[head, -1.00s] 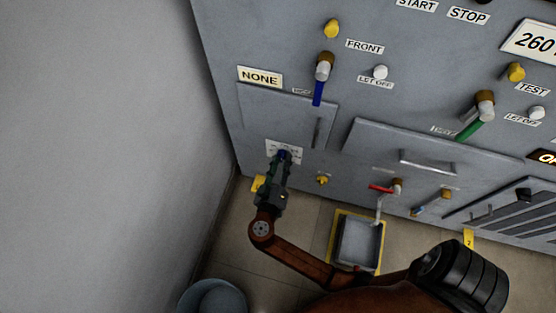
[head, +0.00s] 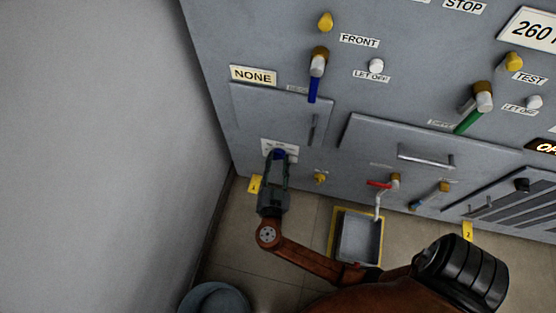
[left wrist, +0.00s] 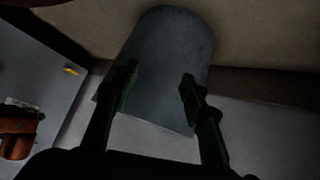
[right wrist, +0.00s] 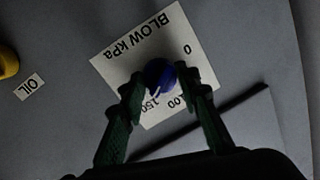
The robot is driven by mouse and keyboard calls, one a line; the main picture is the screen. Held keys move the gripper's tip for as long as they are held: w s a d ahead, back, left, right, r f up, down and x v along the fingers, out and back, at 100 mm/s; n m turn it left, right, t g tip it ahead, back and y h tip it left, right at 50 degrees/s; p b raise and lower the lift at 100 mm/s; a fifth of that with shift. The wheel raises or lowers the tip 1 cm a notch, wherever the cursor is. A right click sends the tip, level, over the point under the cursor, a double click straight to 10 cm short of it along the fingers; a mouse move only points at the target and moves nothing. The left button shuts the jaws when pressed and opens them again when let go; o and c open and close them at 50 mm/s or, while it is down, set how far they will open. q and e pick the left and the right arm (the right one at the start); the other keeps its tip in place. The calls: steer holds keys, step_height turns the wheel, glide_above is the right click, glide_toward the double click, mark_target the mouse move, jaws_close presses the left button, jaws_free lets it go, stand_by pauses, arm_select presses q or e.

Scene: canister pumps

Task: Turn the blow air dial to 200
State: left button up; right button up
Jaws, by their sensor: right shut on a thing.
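The blow air dial is a small blue knob (right wrist: 158,74) on a white plate (right wrist: 113,60) marked "BLOW kPa" in the right wrist view. The numbers 0, 100 and 150 show; the rest of the scale is hidden behind my fingers. A pale mark on the knob lies on its side toward the 100 and 150, but its exact reading is unclear. My right gripper (right wrist: 166,88) is shut on the knob, one finger on each side. In the head view the knob (head: 279,154) sits low on the grey panel. My left gripper (left wrist: 158,88) is open and empty, facing a grey bucket.
The grey bucket (head: 215,300) stands on the floor by the left wall. A grey tray (head: 359,238) with a yellow border lies below a red-handled tap (head: 379,184). A yellow knob (head: 320,178) is right of the dial. A door handle (head: 313,130) sits above.

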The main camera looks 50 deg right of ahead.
steer(key=shift+f+m+t+h, duration=0.1)
steer(key=shift+m+t+h, duration=0.1)
steer(key=shift+m, duration=1.65)
steer(key=shift+f+m+t+h, duration=0.1)
steer(key=shift+m+h, duration=0.1)
steer(key=shift+m, duration=1.65)
steer(key=o, duration=1.1)
steer(key=shift+o, duration=0.2)
steer(key=v, duration=1.2)
